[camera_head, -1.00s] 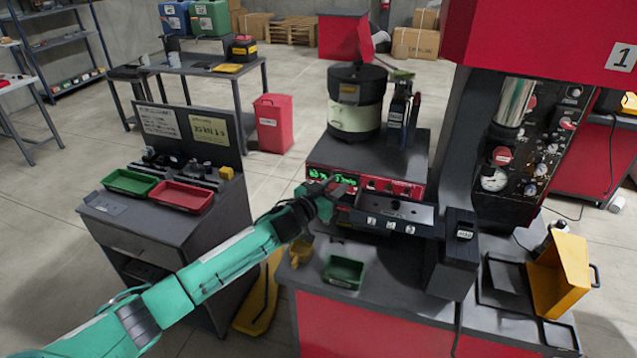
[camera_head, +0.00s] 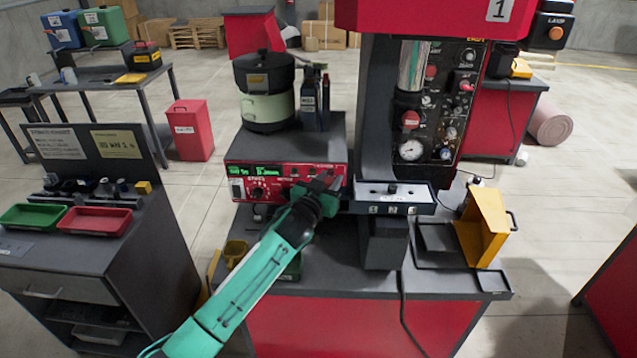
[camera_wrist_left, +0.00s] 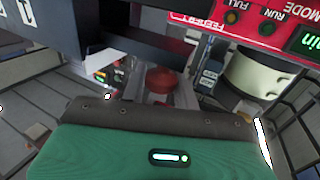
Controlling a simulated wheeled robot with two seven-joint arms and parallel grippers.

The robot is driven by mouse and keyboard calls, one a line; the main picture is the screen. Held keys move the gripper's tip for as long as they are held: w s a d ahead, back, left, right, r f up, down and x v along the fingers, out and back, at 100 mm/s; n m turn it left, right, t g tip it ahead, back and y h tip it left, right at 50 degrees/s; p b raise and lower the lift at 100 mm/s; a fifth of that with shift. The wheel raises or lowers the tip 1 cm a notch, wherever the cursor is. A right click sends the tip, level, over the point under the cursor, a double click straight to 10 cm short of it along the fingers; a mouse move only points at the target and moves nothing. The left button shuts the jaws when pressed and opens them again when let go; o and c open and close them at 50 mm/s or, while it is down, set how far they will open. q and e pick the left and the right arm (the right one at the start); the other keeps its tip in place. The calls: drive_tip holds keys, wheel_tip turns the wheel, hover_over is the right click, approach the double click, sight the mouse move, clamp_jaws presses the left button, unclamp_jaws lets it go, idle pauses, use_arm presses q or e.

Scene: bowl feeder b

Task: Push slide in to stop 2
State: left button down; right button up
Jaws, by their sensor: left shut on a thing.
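In the left wrist view a red round knob (camera_wrist_left: 161,80) shows just beyond the green gripper body; the fingertips' contact is hard to see. Which stop the slide stands at cannot be told. My right gripper is not in view.
The red control box (camera_head: 285,180) with a green display stands close behind my left gripper, with the feeder bowl (camera_head: 267,90) above. The press (camera_head: 378,110) rises behind the slide. A yellow bin (camera_head: 484,226) stands at the right. A cable hangs over the bench front.

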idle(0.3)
use_arm(q)
drive_tip(key=c, duration=1.1)
unclamp_jaws()
drive_tip(key=shift+s+a, duration=0.1)
drive_tip(key=shift+s, duration=0.05)
drive_tip(key=shift+b+v, duration=1.9)
drive_tip(key=shift+v, duration=4.9)
